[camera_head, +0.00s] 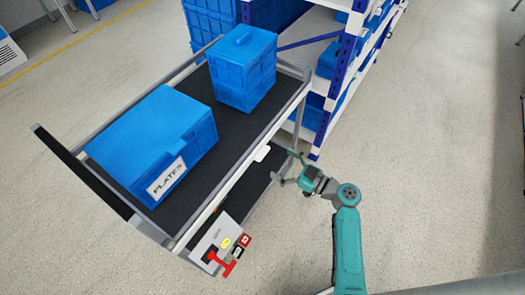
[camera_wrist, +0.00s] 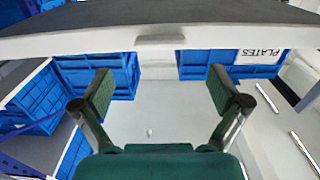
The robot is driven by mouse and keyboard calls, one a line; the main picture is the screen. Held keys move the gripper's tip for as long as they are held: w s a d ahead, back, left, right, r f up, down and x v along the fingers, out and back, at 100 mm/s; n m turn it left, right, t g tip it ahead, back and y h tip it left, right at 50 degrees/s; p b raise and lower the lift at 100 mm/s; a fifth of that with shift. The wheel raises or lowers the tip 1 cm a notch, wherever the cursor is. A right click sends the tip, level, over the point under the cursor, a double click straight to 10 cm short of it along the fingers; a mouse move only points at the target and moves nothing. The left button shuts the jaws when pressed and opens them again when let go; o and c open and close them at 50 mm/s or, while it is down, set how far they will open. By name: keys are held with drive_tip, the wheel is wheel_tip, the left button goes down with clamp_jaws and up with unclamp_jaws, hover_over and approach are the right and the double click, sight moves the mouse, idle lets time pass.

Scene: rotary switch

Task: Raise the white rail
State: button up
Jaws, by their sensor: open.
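The white rail (camera_head: 232,187) runs along the near long side of a cart with a dark deck. A small white handle (camera_head: 262,153) sticks out from its middle. In the wrist view the rail (camera_wrist: 80,43) crosses the top of the picture, with the handle (camera_wrist: 168,40) above the gap between my fingers. My gripper (camera_head: 285,168) is open and empty, just right of the handle and apart from it in the head view. Its two green-padded fingers also show wide apart in the wrist view (camera_wrist: 162,93). Nothing is between them.
Blue boxes stand on the cart, one labelled PLATES (camera_head: 150,135) and a taller one (camera_head: 243,70). A panel with a red rotary switch (camera_head: 222,262) is at the cart's near left corner. A blue-posted shelf (camera_head: 333,85) stands behind right. Floor right is clear.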

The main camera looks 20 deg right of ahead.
sight(259, 150)
drive_tip(key=x, duration=0.8)
drive_tip(key=shift+s, duration=0.1)
drive_tip(key=shift+r, duration=0.1)
drive_tip(key=c, duration=1.6)
